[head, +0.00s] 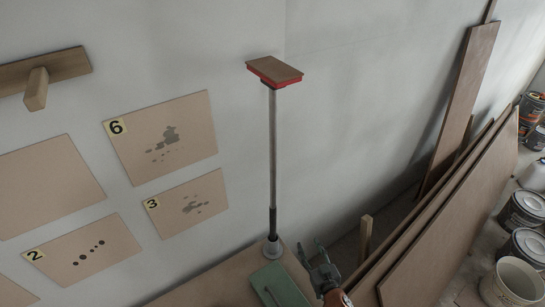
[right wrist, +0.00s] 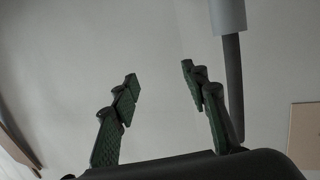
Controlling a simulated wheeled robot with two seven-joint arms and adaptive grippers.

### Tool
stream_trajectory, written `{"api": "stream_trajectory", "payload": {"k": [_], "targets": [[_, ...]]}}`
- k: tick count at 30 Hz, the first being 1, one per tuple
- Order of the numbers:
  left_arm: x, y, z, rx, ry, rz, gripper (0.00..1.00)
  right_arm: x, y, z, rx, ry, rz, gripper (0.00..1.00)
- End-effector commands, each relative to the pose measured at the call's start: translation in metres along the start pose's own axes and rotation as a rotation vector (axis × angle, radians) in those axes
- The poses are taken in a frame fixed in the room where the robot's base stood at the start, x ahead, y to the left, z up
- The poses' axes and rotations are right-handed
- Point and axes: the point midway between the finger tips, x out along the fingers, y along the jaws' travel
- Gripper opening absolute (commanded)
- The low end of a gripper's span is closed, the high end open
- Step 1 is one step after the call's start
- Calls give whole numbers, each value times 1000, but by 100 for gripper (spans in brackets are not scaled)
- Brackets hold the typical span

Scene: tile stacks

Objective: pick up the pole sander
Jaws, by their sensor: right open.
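The pole sander (head: 272,150) stands upright near the wall, with a flat red-and-brown sanding head at the top and a dark grip near its foot. Its foot rests in a pale round holder on a board surface. My right gripper (head: 311,252) is open and empty, low and to the right of the pole in the head view. In the right wrist view the open right gripper (right wrist: 160,88) has nothing between its fingers, and a dark pole with a paler sleeve (right wrist: 228,70), likely the sander's, shows right of the fingers. My left gripper is not in view.
A green flat tool (head: 280,286) lies on the surface (head: 228,276) by the pole's foot. Brown boards (head: 455,215) lean at the right, with a short wooden post (head: 365,238) near them. Paint cans (head: 522,212) stand at far right. Numbered panels (head: 160,138) hang at left.

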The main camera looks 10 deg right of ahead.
Motion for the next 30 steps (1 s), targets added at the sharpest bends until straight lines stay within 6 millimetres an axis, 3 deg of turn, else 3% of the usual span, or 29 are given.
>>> {"api": "stream_trajectory", "payload": {"k": [3,6,9,20,30], "targets": [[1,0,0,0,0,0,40,15,-51,-20,-2,109,-151,42],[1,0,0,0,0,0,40,18,-81,-29,1,159,-245,42],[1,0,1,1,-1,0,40,19,-97,-33,2,182,-299,42],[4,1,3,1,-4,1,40,51,-111,-41,5,192,-319,42],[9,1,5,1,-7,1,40,92,-119,-47,5,191,-318,42]]}}
